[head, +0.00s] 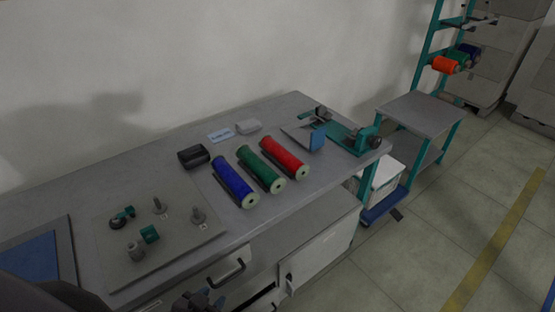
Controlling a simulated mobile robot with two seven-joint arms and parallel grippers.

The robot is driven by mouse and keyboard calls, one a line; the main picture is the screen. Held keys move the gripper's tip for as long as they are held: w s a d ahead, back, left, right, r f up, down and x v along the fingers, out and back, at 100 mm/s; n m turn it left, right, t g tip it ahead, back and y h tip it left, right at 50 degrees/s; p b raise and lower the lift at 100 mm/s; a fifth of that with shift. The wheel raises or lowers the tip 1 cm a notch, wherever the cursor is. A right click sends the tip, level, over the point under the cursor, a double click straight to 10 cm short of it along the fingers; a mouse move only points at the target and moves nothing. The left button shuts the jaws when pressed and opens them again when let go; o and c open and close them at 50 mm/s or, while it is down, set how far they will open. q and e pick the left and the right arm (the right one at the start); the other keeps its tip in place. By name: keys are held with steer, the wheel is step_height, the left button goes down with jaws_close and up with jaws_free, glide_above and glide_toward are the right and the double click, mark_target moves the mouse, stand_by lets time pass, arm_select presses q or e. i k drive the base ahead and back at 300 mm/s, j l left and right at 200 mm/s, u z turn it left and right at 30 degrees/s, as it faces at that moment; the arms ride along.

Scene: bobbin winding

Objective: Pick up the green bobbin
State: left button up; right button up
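The green bobbin (260,168) lies on its side on the grey workbench (330,190), its pale end facing the front edge. A blue bobbin (233,183) lies to its left and a red bobbin (284,158) to its right, roughly parallel to it. A dark part of my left gripper (198,303) shows at the bottom edge of the head view, low in front of the bench and well apart from the bobbins. It is cut off and dark, so its opening is unclear. My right gripper is not in view.
A black box (193,156) sits behind the blue bobbin. A teal winding device (350,138) stands at the bench's right end. A board (184,225) with several small parts lies at the left.

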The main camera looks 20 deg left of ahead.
mark_target(269, 178)
steer(key=i+l, duration=0.7)
steer(key=i+l+u, duration=0.3)
steer(key=i+l, duration=0.3)
steer(key=l, duration=0.1)
